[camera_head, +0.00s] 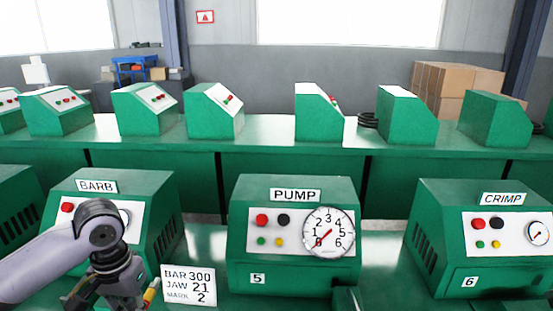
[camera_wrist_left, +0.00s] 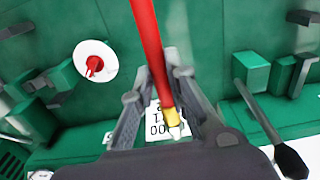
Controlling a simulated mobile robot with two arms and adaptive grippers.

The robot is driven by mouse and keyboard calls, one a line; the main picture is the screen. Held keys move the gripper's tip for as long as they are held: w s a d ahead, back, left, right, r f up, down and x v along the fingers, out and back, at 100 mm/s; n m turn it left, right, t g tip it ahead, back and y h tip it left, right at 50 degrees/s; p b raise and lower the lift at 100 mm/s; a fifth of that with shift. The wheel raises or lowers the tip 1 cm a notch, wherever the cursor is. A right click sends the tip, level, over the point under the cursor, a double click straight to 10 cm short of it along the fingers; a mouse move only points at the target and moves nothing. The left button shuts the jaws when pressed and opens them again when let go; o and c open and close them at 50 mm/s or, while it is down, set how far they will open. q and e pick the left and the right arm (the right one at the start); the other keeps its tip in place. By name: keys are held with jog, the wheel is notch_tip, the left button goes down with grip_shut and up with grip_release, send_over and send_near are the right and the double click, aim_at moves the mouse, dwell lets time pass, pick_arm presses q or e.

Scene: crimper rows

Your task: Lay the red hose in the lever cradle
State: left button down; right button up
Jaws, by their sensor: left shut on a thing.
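My left gripper (camera_wrist_left: 161,76) is shut on the red hose (camera_wrist_left: 149,38). In the left wrist view the hose runs from the top edge down between the fingers to a yellow end (camera_wrist_left: 172,117) with a pale tip. In the head view my left gripper (camera_head: 112,296) is low at the left, in front of the BARB machine (camera_head: 158,200); the yellow end (camera_head: 150,293) shows beside it. A black-handled lever (camera_wrist_left: 262,118) and green brackets (camera_wrist_left: 282,75) lie right of the hose in the wrist view; I cannot tell which part is the cradle. My right gripper is not in view.
The PUMP machine (camera_head: 292,185) with its dial and the CRIMP machine (camera_head: 485,200) stand to the right. A card (camera_head: 189,284) reads BAR 300, JAW 21, MARK 2. A white disc with a red knob (camera_wrist_left: 95,61) is left of the hose. More green machines stand behind.

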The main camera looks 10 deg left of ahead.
pick_arm(q)
jog(key=s+d+f+m, duration=0.1)
jog(key=s+d, duration=0.2)
jog(key=d, duration=1.2)
jog(key=shift+d+f, duration=0.15)
jog(key=shift+d, duration=0.15)
